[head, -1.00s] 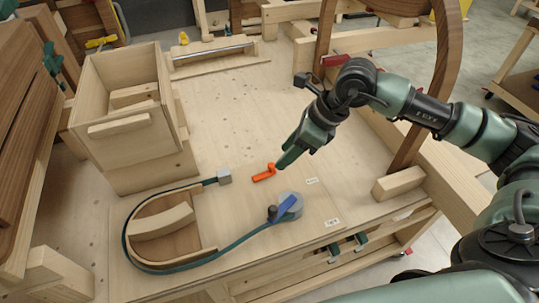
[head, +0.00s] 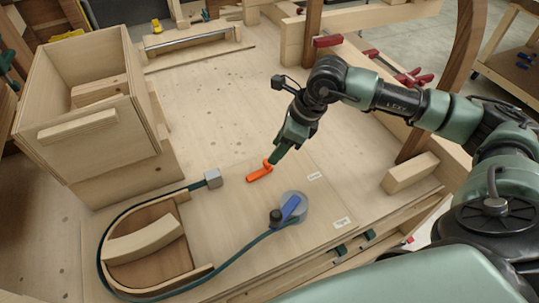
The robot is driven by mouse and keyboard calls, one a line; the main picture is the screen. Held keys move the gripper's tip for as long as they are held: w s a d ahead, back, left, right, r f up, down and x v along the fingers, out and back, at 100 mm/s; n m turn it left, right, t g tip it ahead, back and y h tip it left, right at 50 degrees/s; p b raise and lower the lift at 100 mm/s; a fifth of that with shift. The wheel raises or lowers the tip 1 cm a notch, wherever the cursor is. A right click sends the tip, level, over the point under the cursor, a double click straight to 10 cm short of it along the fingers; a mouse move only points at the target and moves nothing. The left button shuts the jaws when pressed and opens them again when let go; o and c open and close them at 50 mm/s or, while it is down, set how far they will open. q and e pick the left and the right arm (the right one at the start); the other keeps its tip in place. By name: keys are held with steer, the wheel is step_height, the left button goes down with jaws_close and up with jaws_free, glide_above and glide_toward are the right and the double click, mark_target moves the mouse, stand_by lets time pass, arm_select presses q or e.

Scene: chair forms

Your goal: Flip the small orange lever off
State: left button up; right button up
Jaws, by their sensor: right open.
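The small orange lever (head: 259,173) lies low on the wooden workbench top (head: 215,110), its handle pointing to the lower left. My right gripper (head: 273,160) comes down from the upper right, with its fingertips at the lever's upper right end. It looks very close to the lever or touching it; I cannot tell which. The gripper is open, though the gap between its fingers is hard to see from here. My left gripper is not in view.
A round grey base with a blue lever (head: 290,208) sits just below right of the orange lever. A green strap (head: 245,246) curves around a wooden form (head: 150,240) to a grey block (head: 212,178). An open wooden box (head: 85,120) stands at left.

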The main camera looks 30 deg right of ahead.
mark_target(259, 170)
steer(key=p+x, duration=0.1)
steer(key=x, duration=0.4)
steer(key=shift+a, duration=0.1)
jaws_close()
steer(key=m+b, duration=0.1)
steer(key=b, duration=0.2)
steer(key=shift+s+f+t, duration=0.25)
steer(key=shift+t, duration=0.05)
steer(key=shift+r+m, duration=0.1)
steer(key=shift+m, duration=0.3)
steer(key=shift+r, duration=0.15)
steer(key=shift+h, duration=0.3)
